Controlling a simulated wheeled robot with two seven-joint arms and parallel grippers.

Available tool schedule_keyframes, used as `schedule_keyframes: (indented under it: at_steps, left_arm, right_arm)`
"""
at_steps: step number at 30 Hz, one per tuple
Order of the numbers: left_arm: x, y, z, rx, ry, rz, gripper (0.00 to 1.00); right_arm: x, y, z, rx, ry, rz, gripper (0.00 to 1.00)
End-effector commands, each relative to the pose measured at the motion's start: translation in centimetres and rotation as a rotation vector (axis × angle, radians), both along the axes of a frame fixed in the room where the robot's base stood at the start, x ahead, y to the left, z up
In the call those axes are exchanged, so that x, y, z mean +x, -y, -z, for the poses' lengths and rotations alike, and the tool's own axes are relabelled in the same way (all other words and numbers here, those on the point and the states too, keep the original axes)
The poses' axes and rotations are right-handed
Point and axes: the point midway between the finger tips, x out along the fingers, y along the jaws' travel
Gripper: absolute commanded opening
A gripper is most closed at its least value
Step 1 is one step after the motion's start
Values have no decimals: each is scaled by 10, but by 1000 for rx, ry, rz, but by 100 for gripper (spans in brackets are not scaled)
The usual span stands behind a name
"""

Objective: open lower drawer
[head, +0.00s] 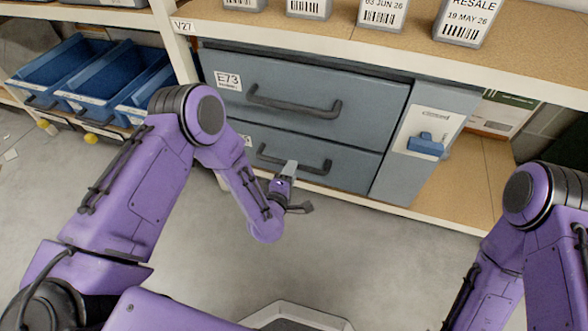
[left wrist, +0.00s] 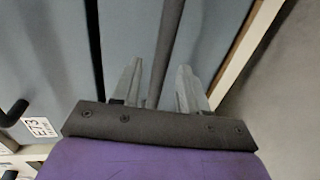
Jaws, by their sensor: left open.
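The lower drawer (head: 352,166) is a blue-grey front with a dark bar handle (head: 311,169), below the upper drawer in the rack cabinet. It looks shut, flush with the front above. My left gripper (head: 290,172) is at the lower drawer's handle, near the middle of the bar. In the left wrist view its two pale fingers (left wrist: 158,78) are open, with the dark handle bar (left wrist: 169,40) running between them. I cannot tell whether either finger touches the bar. My right gripper is out of view; only part of that arm shows at the right.
The upper drawer (head: 310,83) has a similar handle and an E73 label (head: 228,80). A panel with a blue latch (head: 425,145) stands right of the drawers. Blue bins (head: 60,72) sit at the left.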

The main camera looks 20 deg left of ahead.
Motion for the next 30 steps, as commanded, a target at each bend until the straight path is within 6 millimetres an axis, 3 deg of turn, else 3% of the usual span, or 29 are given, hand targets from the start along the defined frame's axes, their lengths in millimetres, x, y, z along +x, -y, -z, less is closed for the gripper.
schedule_keyframes:
  at_steps: [6,16,17,20,21,30]
  left_arm:
    - [34,1,9,1,-1,-2,43]
    - [41,1,9,2,-3,-1,43]
    - [41,1,9,2,-3,-1,37]
    - [41,1,9,2,-3,-1,4]
    - [41,1,9,2,-3,-1,0]
    - [41,2,10,2,-4,1,0]
  right_arm:
    - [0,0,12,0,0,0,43]
    - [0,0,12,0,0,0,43]
    - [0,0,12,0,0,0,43]
    - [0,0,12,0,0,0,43]
    - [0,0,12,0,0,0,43]
    - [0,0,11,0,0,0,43]
